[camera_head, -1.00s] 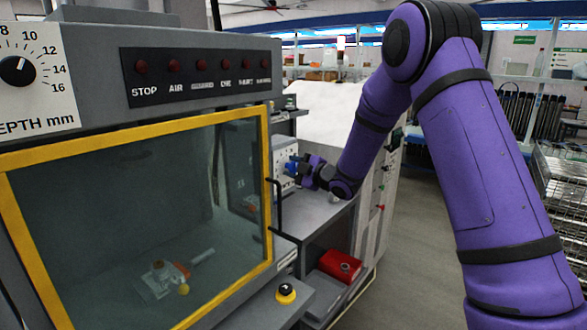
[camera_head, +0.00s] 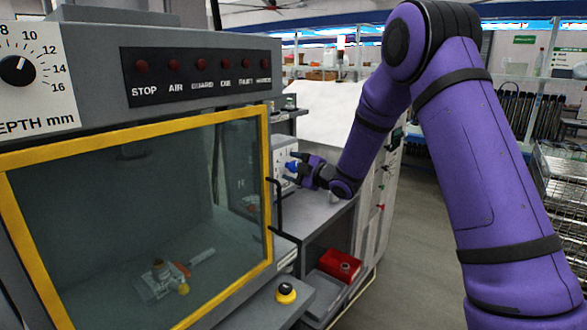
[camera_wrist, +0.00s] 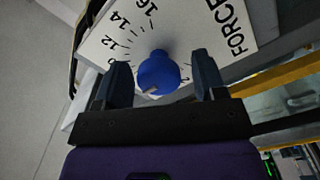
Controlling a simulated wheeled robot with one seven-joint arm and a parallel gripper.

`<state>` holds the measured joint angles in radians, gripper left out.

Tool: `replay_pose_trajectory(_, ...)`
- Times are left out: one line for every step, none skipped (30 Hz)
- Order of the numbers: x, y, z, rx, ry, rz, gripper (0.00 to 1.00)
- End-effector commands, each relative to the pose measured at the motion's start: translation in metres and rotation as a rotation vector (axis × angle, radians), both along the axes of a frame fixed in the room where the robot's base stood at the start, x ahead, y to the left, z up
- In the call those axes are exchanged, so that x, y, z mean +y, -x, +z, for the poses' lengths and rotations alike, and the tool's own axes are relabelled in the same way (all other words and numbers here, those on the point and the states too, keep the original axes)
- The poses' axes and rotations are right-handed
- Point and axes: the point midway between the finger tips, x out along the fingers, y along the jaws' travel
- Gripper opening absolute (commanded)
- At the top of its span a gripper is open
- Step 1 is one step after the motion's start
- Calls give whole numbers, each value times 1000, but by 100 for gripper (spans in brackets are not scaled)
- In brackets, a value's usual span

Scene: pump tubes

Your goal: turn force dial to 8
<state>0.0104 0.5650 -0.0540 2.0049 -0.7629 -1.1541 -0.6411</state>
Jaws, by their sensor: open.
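The force dial is a round blue knob (camera_wrist: 158,73) on a white scale panel (camera_wrist: 185,35) marked FORCE, seen from close up in the wrist view. Its pale pointer shows at the knob's lower left edge, toward the lower edge of the picture. The 12, 14 and 16 marks are readable; several other marks are hidden by the fingers. My gripper (camera_wrist: 162,66) is open, with one finger on each side of the knob and gaps visible between. In the head view my gripper (camera_head: 294,167) is at the panel (camera_head: 283,150) beyond the guarded cabinet.
A yellow-framed glass guard (camera_head: 268,190) with a black handle stands left of my gripper. A DEPTH mm dial (camera_head: 17,70) is at upper left. A red box (camera_head: 340,264) sits on the lower shelf, and a yellow-and-black button (camera_head: 286,293) is in front.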

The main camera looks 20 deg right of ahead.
Motion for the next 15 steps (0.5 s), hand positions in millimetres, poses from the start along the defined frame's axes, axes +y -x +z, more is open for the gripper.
replay_pose_trajectory(-1, 1, 0, 0, 0, 0, 64)
replay_pose_trajectory(-2, 2, 0, 0, 0, 0, 64)
replay_pose_trajectory(-3, 4, 0, -1, -1, -1, 64)
replay_pose_trajectory(-5, 6, 1, -1, -1, -1, 64)
replay_pose_trajectory(-7, 9, 1, 0, 0, -1, 64)
replay_pose_trajectory(-10, 13, 1, 0, 0, -1, 64)
replay_pose_trajectory(-13, 17, 1, 0, 0, -2, 64)
replay_pose_trajectory(-16, 21, 1, 0, 0, -2, 64)
replay_pose_trajectory(-21, 27, 0, 1, -1, -2, 64)
replay_pose_trajectory(-24, 32, 1, 1, -1, -2, 64)
replay_pose_trajectory(-28, 37, 0, 1, 0, -3, 64)
replay_pose_trajectory(-32, 43, 1, 1, 0, -3, 64)
replay_pose_trajectory(-36, 48, 0, 1, -1, -2, 64)
replay_pose_trajectory(-39, 52, 0, 1, -1, -2, 64)
replay_pose_trajectory(-43, 58, 0, 0, 0, -2, 64)
